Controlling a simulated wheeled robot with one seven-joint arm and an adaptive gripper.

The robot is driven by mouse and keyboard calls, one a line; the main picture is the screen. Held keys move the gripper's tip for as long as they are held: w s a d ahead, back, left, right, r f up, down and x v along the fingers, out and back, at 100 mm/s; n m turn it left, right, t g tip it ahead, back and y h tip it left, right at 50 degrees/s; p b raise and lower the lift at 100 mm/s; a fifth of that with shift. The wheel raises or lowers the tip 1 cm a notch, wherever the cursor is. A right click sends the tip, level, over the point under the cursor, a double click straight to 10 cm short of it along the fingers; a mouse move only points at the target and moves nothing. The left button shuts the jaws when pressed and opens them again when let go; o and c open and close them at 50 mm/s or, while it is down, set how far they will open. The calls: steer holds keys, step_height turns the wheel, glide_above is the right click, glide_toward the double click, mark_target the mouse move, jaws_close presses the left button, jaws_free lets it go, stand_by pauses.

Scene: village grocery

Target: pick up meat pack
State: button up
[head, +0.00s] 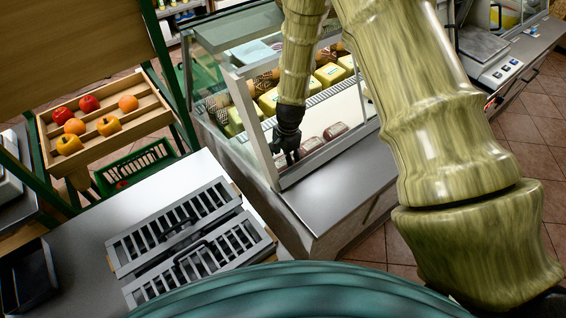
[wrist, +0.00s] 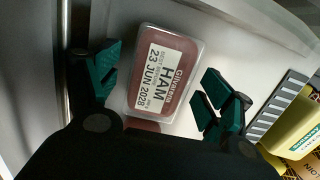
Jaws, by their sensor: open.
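A meat pack (wrist: 162,73) labelled HAM lies flat on the display case's light floor, a clear-topped tray with a white label. In the wrist view it sits between the two green-padded fingers of my gripper (wrist: 158,88), which are apart and do not visibly grip it. Part of another dark red pack shows just below it, mostly hidden by my gripper. In the head view my gripper (head: 286,152) reaches down into the glass case near its front edge. Dark red packs (head: 336,130) lie to its right.
The glass display case (head: 257,130) has a frame post close beside my gripper. Yellow packs (head: 330,75) and a vent strip lie behind the meat packs. A steel counter (head: 335,190) fronts the case. A fruit crate (head: 58,156) and grey slatted racks (head: 190,240) stand left.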

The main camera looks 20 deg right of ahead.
steer(key=shift+f, duration=0.25)
steer(key=c, duration=1.3)
steer(key=shift+o, duration=0.2)
steer(key=shift+r, duration=0.15)
